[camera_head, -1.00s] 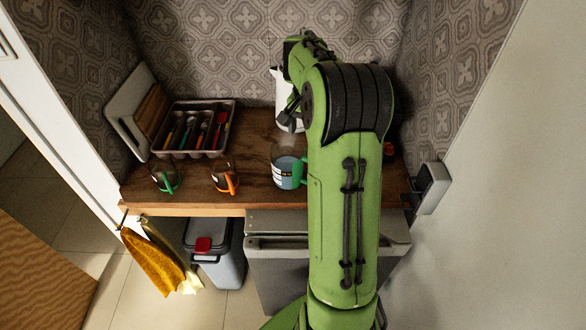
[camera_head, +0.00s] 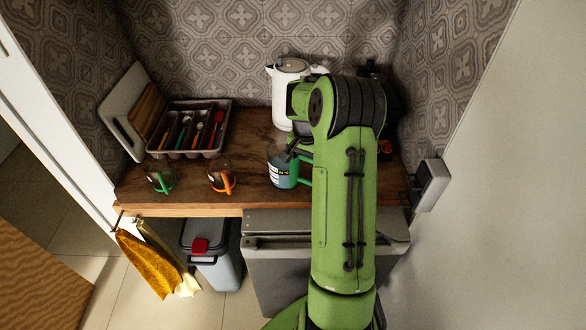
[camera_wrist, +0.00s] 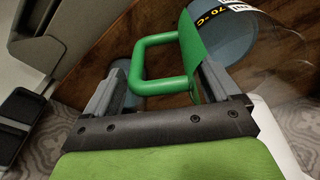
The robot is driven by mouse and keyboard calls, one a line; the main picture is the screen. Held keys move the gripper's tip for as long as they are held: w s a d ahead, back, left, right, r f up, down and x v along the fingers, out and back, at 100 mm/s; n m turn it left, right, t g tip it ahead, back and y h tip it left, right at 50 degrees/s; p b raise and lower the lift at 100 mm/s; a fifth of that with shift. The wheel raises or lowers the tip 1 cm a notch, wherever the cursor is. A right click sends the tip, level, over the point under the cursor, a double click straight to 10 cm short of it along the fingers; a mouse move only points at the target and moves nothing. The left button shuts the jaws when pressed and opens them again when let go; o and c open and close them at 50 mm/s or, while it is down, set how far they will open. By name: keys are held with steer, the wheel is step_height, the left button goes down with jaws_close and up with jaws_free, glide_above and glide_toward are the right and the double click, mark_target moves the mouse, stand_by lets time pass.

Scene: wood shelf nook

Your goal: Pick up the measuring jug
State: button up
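The measuring jug is a clear round vessel with a blue lower part, a printed label and a green handle. It stands on the wooden counter near its front edge (camera_head: 279,174), partly behind my arm. In the wrist view the jug (camera_wrist: 226,38) is at the top right, with its "70 °C" label and its green handle (camera_wrist: 150,42) showing. My gripper (camera_wrist: 163,68) is open, and its two fingers lie on either side of the handle, with a gap on the left. In the head view my gripper (camera_head: 292,152) is at the jug's top right, partly hidden.
A white kettle (camera_head: 287,88) stands behind the jug. Left of the jug are a glass mug with an orange handle (camera_head: 218,178) and one with a green handle (camera_head: 160,178). A cutlery tray (camera_head: 190,130) is behind them. A white socket box (camera_head: 432,186) is on the right wall.

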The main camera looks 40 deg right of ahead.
steer(key=c, duration=1.3)
steer(key=shift+r, duration=0.1)
